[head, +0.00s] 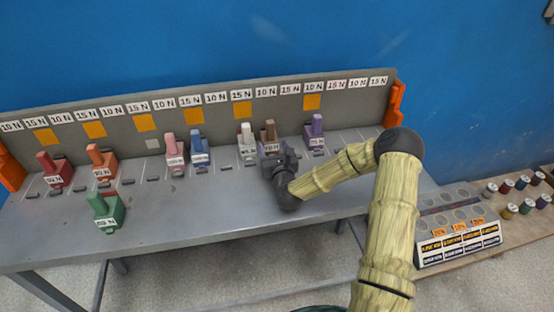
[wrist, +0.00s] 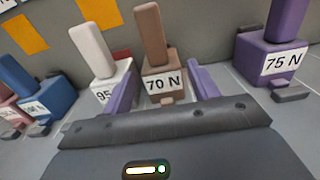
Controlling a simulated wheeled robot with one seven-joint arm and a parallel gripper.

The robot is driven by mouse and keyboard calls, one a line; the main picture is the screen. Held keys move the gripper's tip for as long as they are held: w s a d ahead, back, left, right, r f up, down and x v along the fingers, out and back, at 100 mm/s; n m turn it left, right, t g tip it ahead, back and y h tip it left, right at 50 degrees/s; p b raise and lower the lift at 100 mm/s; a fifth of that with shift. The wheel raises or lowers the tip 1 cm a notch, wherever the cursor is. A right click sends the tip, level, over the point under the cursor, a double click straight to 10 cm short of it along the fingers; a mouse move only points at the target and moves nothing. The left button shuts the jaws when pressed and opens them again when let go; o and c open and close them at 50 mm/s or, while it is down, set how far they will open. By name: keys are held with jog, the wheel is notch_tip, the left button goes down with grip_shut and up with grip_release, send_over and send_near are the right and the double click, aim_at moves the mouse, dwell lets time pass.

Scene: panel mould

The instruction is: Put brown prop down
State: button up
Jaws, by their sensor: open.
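The brown prop (wrist: 152,38) stands upright at the back of the bench, with a "70 N" label on its base. It also shows in the head view (head: 270,131), its lower part hidden behind my gripper. My gripper (wrist: 165,88) is open, its two purple fingers apart on either side of the front of the brown base, with gaps visible. In the head view my gripper (head: 277,160) is low over the bench, just in front of the prop. I cannot tell how far the fingers reach along its base.
A white prop (wrist: 93,52) labelled 95 stands close to the left of the brown one. A purple prop (wrist: 281,50) labelled 75 N stands to the right. Blue (head: 199,151), pink, orange, red and green props stand further left.

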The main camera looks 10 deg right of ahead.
jog(key=s, duration=0.5)
jog(key=shift+s, duration=0.15)
